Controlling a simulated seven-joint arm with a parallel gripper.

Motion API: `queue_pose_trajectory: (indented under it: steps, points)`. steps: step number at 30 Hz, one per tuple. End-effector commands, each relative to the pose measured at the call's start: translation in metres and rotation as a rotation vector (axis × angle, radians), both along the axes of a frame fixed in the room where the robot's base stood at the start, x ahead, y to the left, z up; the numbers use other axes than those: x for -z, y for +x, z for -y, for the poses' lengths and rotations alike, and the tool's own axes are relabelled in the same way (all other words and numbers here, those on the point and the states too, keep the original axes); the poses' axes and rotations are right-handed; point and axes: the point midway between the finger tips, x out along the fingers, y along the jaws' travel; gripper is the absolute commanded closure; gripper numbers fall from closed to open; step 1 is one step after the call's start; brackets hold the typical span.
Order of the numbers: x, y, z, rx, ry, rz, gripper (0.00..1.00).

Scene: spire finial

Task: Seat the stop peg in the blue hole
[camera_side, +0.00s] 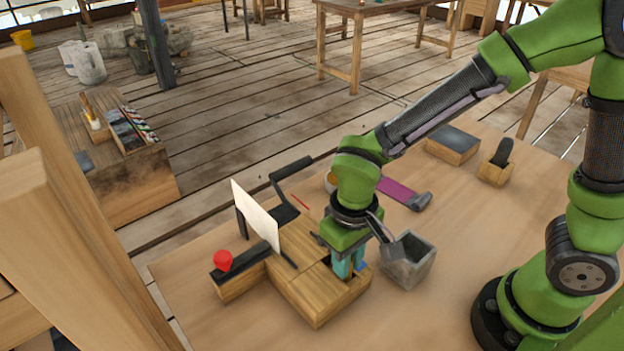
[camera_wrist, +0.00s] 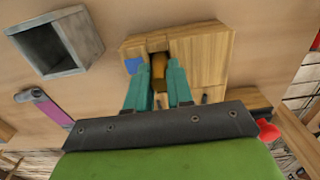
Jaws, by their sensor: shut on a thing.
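My gripper (camera_side: 347,268) has teal fingers and points down at the right end of a wooden block (camera_side: 312,297). In the wrist view my gripper (camera_wrist: 160,68) is shut on a brown wooden piece, which appears to be the stop peg (camera_wrist: 158,84). The peg is mostly hidden by the fingers in the side view. A blue mark (camera_wrist: 133,65) lies on the block just left of the fingers in the wrist view, and it shows beside them in the side view (camera_side: 361,266). I cannot see the hole's opening or tell whether the peg is in it.
A grey open box (camera_side: 408,262) stands close right of the block. A white panel (camera_side: 256,216) and a black bracket (camera_side: 285,195) rise behind it. A red ball-like piece (camera_side: 223,260) sits on a dark-topped strip at left. A purple-handled tool (camera_side: 400,193) lies behind.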

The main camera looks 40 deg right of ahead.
Motion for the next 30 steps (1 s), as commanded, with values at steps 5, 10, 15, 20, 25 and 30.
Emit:
queue_pose_trajectory:
  steps: [5,10,15,20,25,30]
  points:
    - [0.0091,0.0004,-0.0003,0.001,0.002,0.002,1.0]
    - [0.0087,0.0005,-0.0002,0.002,0.002,0.002,1.0]
    - [0.0119,0.0003,0.0,0.001,0.001,0.001,0.74]
    - [0.0117,0.0003,0.0001,0.002,0.001,0.001,0.53]
    - [0.0117,0.0003,0.0,0.002,0.001,0.001,0.53]
    - [0.0065,0.0008,-0.0002,0.002,0.002,0.004,0.53]
